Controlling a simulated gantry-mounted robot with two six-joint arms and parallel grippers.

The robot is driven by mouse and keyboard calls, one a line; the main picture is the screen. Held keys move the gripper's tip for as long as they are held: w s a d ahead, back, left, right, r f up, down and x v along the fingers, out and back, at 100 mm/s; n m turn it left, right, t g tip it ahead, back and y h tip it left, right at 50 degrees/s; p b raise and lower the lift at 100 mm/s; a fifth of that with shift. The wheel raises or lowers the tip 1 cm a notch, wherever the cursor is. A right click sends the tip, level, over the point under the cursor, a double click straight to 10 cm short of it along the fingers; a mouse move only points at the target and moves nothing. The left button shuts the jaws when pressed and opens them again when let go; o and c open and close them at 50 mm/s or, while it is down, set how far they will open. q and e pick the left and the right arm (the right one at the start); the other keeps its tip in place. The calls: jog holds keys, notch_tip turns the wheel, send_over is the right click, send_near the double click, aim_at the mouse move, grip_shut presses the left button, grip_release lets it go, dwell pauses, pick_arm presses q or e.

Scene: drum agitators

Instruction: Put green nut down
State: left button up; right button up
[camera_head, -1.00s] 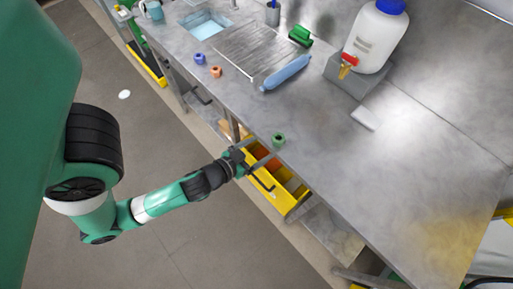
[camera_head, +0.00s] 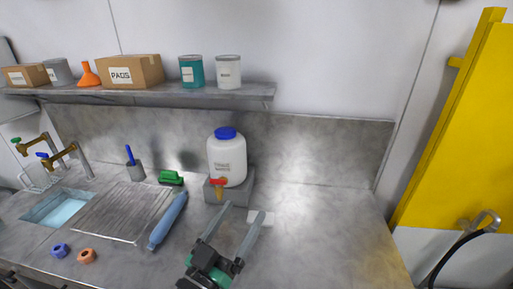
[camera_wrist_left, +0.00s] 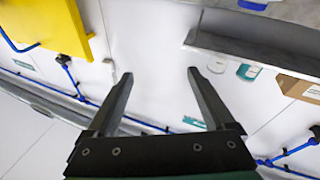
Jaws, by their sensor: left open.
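My left gripper (camera_head: 245,212) is open, its two fingers spread above the counter in front of the white jug. In the left wrist view the fingers (camera_wrist_left: 160,73) are also apart, with nothing between them. I cannot make out the green nut in either current view. A blue nut (camera_head: 60,250) and an orange nut (camera_head: 86,256) sit apart on the counter (camera_head: 325,240) at the left, in front of the drainer. My right gripper is not in view.
A white jug (camera_head: 228,163) with a red tap (camera_head: 217,183) stands on a grey block. A blue bottle (camera_head: 167,222) lies beside the drainer (camera_head: 122,212). A shelf (camera_head: 160,92) runs above. A yellow panel (camera_head: 460,130) stands at right. Counter right of the gripper is clear.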

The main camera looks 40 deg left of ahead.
pick_arm(q)
jog(key=s+d+r+m+t+h, duration=0.1)
jog(key=d+r+m+t+h, duration=0.1)
jog(key=r, duration=0.7)
jog(key=s+d+r+m+t+h, duration=0.1)
jog(key=s+d+r+t+h, duration=0.1)
jog(key=r, duration=0.8)
jog(key=s+d+r+m+t+h, duration=0.1)
jog(key=d+r, duration=0.4)
jog(key=r, duration=0.5)
jog(key=m+t+h, duration=0.1)
jog(key=t+h, duration=0.1)
jog(key=shift+s+m+t, duration=0.3)
jog(key=shift+s, duration=0.05)
jog(key=shift+o, duration=0.4)
jog(key=shift+s+d+r, duration=0.1)
jog(key=shift+d+r, duration=0.05)
